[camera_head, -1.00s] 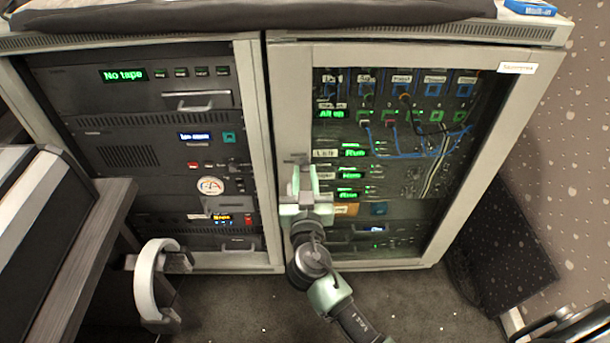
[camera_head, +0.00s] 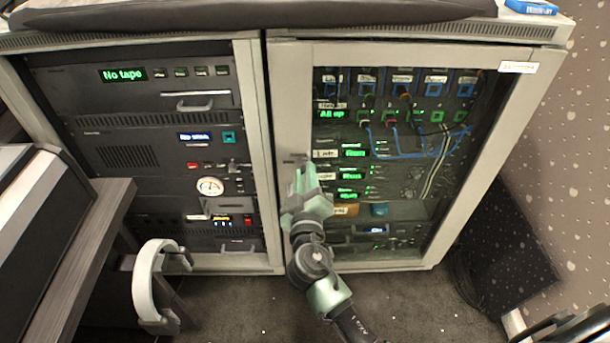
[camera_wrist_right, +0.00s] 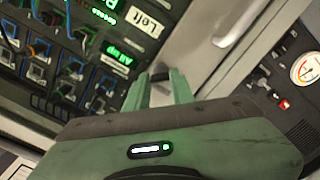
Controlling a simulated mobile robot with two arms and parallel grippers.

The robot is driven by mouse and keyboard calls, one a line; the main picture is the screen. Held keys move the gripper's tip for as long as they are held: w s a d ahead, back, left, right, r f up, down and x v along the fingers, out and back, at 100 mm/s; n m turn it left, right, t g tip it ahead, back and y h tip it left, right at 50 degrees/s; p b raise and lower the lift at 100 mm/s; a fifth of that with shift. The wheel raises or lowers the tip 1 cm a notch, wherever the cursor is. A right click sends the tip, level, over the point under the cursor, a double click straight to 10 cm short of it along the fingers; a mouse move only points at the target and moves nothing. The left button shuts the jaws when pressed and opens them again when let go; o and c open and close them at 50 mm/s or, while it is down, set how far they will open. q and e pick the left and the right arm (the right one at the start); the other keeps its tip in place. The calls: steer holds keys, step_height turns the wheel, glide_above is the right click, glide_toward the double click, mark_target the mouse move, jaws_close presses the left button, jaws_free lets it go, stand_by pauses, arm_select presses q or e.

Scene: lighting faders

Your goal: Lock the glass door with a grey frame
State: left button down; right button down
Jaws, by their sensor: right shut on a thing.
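The glass door with a grey frame (camera_head: 491,157) fills the right half of the cabinet in the head view and appears closed. Lit panels and blue cables show through its glass. My right gripper (camera_head: 303,165) is at the left upright of this frame, about mid-height. In the right wrist view, my right gripper (camera_wrist_right: 160,78) is shut on a small dark lock part (camera_wrist_right: 159,74) at the door frame. The fingers and hand hide most of this part, so its exact shape and angle cannot be told.
A rack with a "No tape" display (camera_head: 123,74) stands left of the door. A grey-topped desk (camera_head: 85,250) and a white curved armrest-like loop (camera_head: 148,282) are at the lower left. A black panel (camera_head: 505,255) leans right of the cabinet. Carpet in front is partly clear.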

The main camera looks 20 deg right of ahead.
arm_select(q)
steer(key=shift+p+x, duration=1.4)
steer(key=shift+x, duration=0.6)
arm_select(e)
steer(key=shift+n, duration=4.9)
arm_select(q)
steer(key=shift+d, duration=0.1)
arm_select(e)
steer(key=c, duration=1.2)
jaws_free()
steer(key=shift+s, duration=0.1)
